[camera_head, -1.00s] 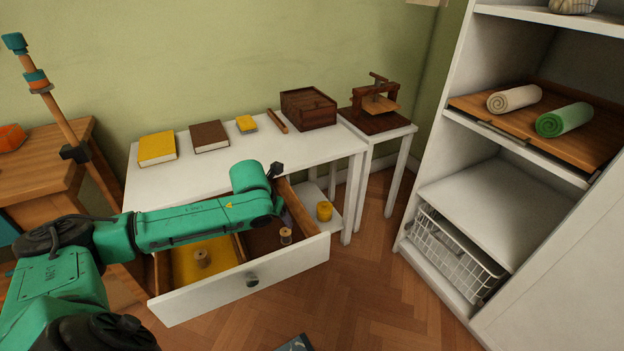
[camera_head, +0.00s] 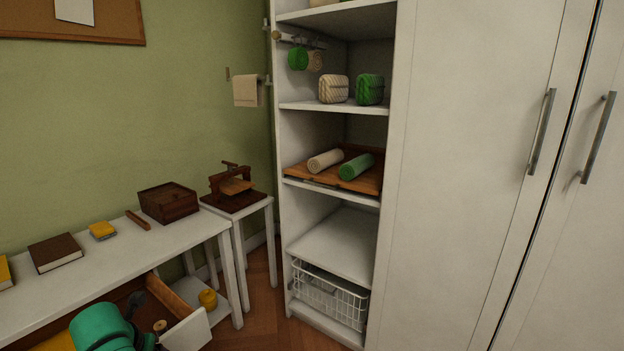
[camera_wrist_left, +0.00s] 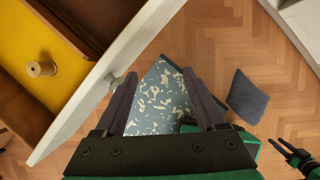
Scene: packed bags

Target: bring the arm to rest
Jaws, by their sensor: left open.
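My left arm (camera_head: 100,325) shows as a green link at the lower left of the head view, over the open drawer; its gripper is outside that view. In the left wrist view my left gripper (camera_wrist_left: 158,75) is open, its two dark fingers apart with nothing held. It points down beside the white drawer front (camera_wrist_left: 105,80). A blue, cream-patterned flat thing (camera_wrist_left: 160,95) shows between and beyond the fingers, apparently lower down.
The open drawer holds a wooden spool (camera_wrist_left: 40,68) in its yellow compartment. A dark grey cushion-like thing (camera_wrist_left: 247,97) lies on the floor. A white table (camera_head: 130,265) and tall shelf unit (camera_head: 335,245) with a wire basket (camera_head: 330,295) stand nearby. Some floor (camera_head: 262,322) is clear between them.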

